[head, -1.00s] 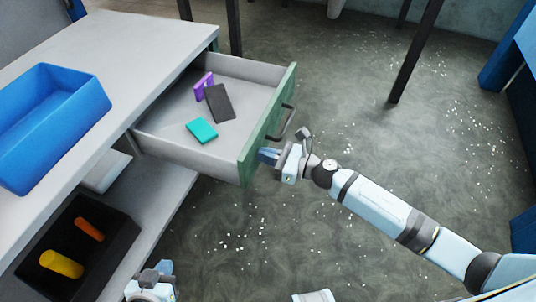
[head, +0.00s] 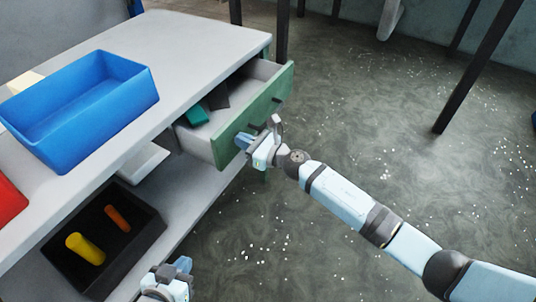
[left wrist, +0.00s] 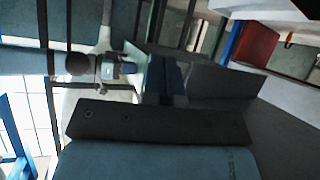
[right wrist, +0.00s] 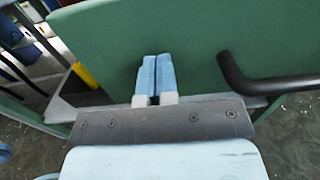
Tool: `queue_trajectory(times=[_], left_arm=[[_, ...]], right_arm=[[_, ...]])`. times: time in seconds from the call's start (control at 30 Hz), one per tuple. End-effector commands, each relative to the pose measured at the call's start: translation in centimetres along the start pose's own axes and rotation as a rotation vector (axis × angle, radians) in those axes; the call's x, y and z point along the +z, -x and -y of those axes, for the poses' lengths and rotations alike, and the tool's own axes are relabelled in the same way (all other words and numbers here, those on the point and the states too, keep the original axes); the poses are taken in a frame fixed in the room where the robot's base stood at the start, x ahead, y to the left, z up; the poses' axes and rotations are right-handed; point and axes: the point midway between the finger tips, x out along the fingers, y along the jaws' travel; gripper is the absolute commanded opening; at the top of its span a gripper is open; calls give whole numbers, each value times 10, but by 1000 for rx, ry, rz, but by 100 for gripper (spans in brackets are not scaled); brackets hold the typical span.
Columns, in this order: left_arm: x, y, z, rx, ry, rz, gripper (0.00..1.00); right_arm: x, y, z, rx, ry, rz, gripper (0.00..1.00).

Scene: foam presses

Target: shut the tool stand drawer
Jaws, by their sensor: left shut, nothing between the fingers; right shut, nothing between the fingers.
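The tool stand drawer (head: 229,130) stands part way out of the grey stand (head: 215,35), its green front facing right. A teal block (head: 197,115) and a dark block (head: 218,97) lie inside it. My right gripper (head: 243,142) is shut and empty, its fingertips at the green front beside the dark handle. In the right wrist view the shut blue fingers (right wrist: 155,72) point at the green front (right wrist: 200,40), with the handle (right wrist: 265,85) to their right; contact is hard to tell. My left gripper (head: 183,266) is shut and empty, low beside the stand's lower shelf.
A blue bin (head: 85,110) and part of a red object (head: 8,200) are on the stand top. A black tray (head: 100,245) with a yellow and an orange cylinder sits on the lower shelf. The speckled floor (head: 330,110) right of the drawer is open.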

Motion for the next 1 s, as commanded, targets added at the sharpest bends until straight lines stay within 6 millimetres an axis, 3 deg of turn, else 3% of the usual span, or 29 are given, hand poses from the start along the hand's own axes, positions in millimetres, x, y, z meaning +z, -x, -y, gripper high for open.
queue_trajectory(times=[0.03, 0.2, 0.5, 0.7, 1.0], left_arm=[[5, -4, 0, 3, 2, -5, 0], [7, -7, -3, 15, 10, -27, 0], [6, -8, -6, 34, 27, -68, 0], [-22, -8, -13, 61, 25, -175, 0], [-27, -8, -17, 72, 29, -198, 0]], right_arm=[[-3, -16, 0, 2, 2, 3, 0], [-4, -60, 0, 2, 3, 3, 0], [-3, -114, 0, 1, 1, 1, 0], [-2, -131, 0, 1, 1, 0, 0], [2, -137, 0, -1, 1, 3, 0]])
